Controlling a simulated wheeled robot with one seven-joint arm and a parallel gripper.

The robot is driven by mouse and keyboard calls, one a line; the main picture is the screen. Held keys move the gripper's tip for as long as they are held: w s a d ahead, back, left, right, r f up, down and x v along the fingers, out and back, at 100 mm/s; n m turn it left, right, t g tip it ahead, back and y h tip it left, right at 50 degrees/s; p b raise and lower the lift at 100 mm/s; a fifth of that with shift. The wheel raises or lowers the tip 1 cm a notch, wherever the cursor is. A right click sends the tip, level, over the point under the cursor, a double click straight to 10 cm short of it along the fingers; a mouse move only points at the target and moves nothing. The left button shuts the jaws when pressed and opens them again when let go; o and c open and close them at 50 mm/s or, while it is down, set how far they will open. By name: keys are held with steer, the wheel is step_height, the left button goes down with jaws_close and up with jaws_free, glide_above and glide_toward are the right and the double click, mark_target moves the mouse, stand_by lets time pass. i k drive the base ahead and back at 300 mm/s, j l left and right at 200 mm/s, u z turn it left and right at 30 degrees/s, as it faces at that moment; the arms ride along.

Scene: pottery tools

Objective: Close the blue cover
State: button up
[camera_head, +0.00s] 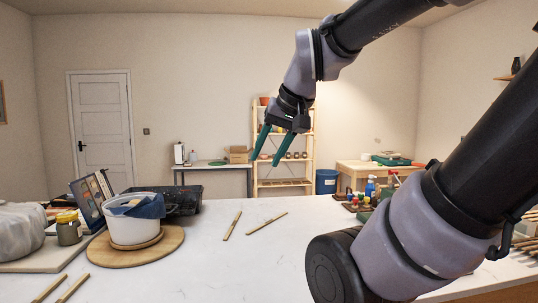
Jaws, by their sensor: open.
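My gripper (265,162) hangs in the air above the table near the middle of the view. Its two green fingers point down and left, apart, with nothing between them. No part is plainly a blue cover. A dark blue-grey framed panel (90,197) with several pale and brown tiles stands tilted at the left, behind a white tub. A blue cloth-like piece (148,207) drapes over the right rim of the white tub (131,228). My gripper is apart from both, to their right. The panel's lower part is partly hidden by the tub.
The tub stands on a round wooden board (168,245). A black case (181,198) stands behind it; a jar (68,229) and a wrapped grey lump (20,232) are at left. Two wooden sticks (267,223) lie mid-table. Paint bottles (370,187) stand right. The middle front is clear.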

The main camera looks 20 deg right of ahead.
mark_target(89, 192)
steer(key=j+z, duration=0.2)
steer(key=j, duration=1.2)
steer(key=j+z, duration=0.2)
steer(key=j, duration=1.25)
steer(key=i+j, duration=0.1)
steer(key=j, duration=0.2)
steer(key=i+j+z, duration=0.1)
steer(key=j, duration=0.2)
steer(key=i+j, duration=0.15)
steer(key=j, duration=0.2)
